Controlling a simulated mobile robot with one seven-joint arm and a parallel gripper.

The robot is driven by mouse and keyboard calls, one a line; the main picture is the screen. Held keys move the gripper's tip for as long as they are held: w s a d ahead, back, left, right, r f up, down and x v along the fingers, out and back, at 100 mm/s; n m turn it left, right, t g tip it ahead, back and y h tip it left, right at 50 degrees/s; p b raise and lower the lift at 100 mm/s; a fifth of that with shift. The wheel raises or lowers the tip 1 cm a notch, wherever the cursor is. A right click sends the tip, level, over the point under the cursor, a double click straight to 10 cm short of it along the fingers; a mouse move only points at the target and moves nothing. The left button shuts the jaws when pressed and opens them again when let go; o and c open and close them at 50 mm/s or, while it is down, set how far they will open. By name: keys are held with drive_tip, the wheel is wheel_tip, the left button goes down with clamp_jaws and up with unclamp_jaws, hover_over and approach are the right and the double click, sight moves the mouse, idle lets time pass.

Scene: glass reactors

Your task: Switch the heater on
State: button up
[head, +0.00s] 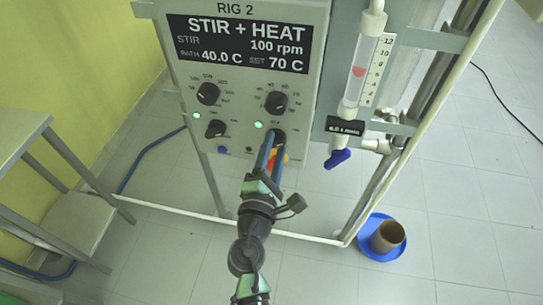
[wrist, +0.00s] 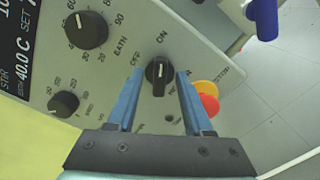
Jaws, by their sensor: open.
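The control panel (head: 235,75) of RIG 2 has a display (head: 240,43) reading STIR + HEAT, 100 rpm, bath 40.0 C, set 70 C. A black rotary switch (wrist: 158,76) with OFF and ON printed above it sits between my fingers in the wrist view. It shows partly behind my fingers in the head view (head: 279,135). A green lamp (head: 258,125) is lit beside it. My gripper (wrist: 159,74) is open, one blue finger on each side of the switch. I cannot tell whether the fingers touch it.
Dials (wrist: 85,30) sit close to the switch. A red and yellow button (wrist: 207,98) lies just beyond my right finger in the wrist view. A blue-handled valve (head: 338,157) hangs right of the panel. A brown beaker (head: 387,238) stands in a blue dish on the floor.

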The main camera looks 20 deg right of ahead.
drive_tip(key=b+v, duration=0.1)
drive_tip(key=v, duration=1.2)
drive_tip(key=shift+b, duration=0.3)
